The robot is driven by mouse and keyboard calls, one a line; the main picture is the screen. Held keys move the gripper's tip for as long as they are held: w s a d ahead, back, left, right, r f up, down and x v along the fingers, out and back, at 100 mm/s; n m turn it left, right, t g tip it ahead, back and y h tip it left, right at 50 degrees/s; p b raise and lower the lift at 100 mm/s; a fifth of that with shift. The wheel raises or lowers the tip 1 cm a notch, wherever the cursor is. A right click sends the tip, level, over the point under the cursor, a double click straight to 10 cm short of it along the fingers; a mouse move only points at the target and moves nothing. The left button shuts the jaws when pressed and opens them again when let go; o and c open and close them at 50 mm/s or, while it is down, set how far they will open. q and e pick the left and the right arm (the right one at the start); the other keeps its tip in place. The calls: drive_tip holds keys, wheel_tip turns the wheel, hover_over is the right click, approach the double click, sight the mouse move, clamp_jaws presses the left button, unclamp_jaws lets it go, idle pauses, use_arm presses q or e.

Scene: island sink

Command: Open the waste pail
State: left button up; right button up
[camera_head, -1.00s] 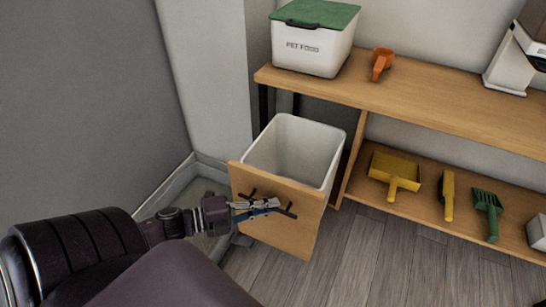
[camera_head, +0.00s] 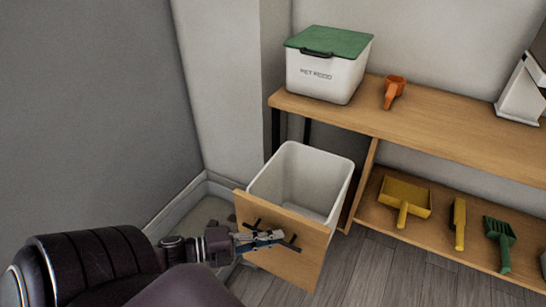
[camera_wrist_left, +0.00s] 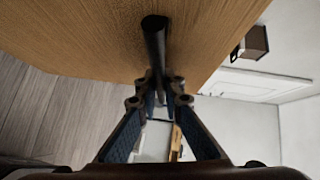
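The waste pail is a white, empty bin (camera_head: 289,178) behind a wooden front panel (camera_head: 300,268), pulled out from under the left end of the shelf unit. A dark bar handle (camera_head: 291,246) runs across the panel; it also shows in the left wrist view (camera_wrist_left: 154,45). My left gripper (camera_head: 264,237) is at the panel's front with its fingers closed around the bar. The left wrist view shows the fingers (camera_wrist_left: 160,98) drawn in on the bar, close to the wood. The right gripper is not in view.
A pet food box (camera_head: 326,75) with a green lid and an orange scoop (camera_head: 394,90) stand on the upper shelf. The grey wall (camera_head: 90,110) is close on the left.

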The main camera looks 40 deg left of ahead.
use_arm(q)
drive_tip(key=o, duration=0.4)
drive_tip(key=shift+o, duration=0.2)
drive_tip(key=v, duration=1.2)
